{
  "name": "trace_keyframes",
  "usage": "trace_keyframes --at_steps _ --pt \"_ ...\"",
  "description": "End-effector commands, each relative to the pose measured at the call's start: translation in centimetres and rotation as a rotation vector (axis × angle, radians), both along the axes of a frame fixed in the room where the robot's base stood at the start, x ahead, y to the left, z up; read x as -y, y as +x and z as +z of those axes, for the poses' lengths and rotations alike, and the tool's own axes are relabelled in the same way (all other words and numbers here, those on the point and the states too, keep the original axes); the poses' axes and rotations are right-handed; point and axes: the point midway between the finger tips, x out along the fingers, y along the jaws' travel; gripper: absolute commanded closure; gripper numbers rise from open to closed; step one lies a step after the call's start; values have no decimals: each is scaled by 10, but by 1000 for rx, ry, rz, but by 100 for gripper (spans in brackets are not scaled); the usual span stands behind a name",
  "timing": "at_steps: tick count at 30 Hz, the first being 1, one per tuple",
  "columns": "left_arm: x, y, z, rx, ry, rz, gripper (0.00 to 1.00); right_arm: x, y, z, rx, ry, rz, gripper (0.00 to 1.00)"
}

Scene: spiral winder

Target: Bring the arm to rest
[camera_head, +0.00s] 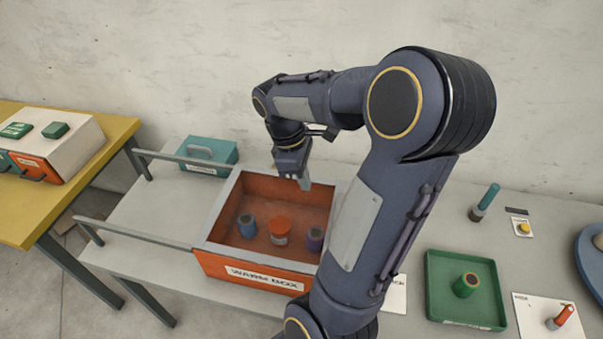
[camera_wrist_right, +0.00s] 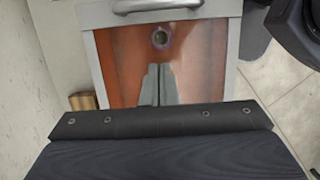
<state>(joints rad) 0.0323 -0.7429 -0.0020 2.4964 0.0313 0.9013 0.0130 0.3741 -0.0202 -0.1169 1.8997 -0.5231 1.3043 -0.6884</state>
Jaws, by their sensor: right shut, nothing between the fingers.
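My right arm (camera_head: 375,210) rises from the bottom middle of the head view, bends at a high elbow and reaches left. My right gripper (camera_head: 304,184) hangs over the back right part of the orange warm box (camera_head: 215,262). Its fingers are shut and empty; they also show in the right wrist view (camera_wrist_right: 158,80), pointing into the box. Inside the box stand a blue spool (camera_head: 247,226), an orange-topped jar (camera_head: 280,230) and a purple spool (camera_head: 315,239). The gripper appears apart from all of them. My left gripper is not in view.
A teal case (camera_head: 208,157) stands behind the box's left side. A green tray (camera_head: 465,318) holding a green spool (camera_head: 466,285) is on the right. A yellow table (camera_head: 112,138) stands at the left.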

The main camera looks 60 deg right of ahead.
Motion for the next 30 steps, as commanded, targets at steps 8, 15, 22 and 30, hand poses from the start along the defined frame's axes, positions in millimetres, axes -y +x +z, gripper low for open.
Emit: trace_keyframes --at_steps 8,15,22,30 --pt "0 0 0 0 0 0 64 -2 3 13 1 1 1 100" --pt "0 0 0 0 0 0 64 -18 3 17 61 15 -24 100" --pt "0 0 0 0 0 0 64 -127 -7 29 410 189 -246 100" --pt "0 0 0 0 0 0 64 -218 -31 29 630 452 -516 100"
